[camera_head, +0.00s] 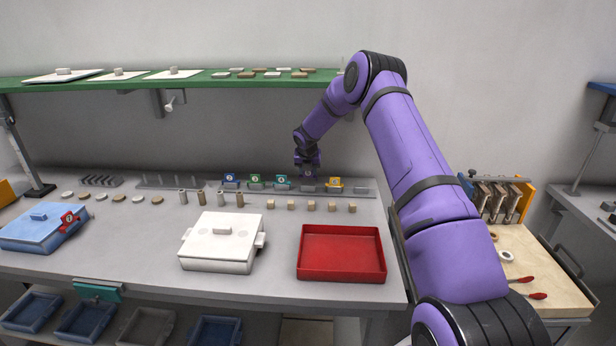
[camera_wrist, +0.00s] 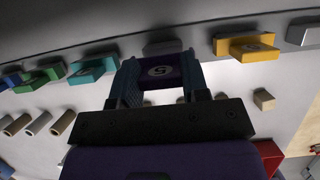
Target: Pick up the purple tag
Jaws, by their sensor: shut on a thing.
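The purple tag (camera_wrist: 159,71) with a pale round mark is between my gripper's two fingers in the wrist view. My gripper (camera_wrist: 158,80) is shut on it. In the head view my gripper (camera_head: 307,172) is at the back of the bench, over the row of coloured tags. The purple tag there is small and partly hidden by the gripper. A grey holder (camera_wrist: 163,47) shows just behind the tag in the wrist view. I cannot tell whether the tag still touches it.
A teal tag (camera_head: 282,182) stands left of my gripper and a yellow tag (camera_head: 334,183) right, with green and blue tags farther left. Small tan blocks (camera_head: 291,206) lie in front. A red tray (camera_head: 341,276) and white lidded box (camera_head: 222,266) are nearer. A green shelf (camera_head: 200,81) hangs above.

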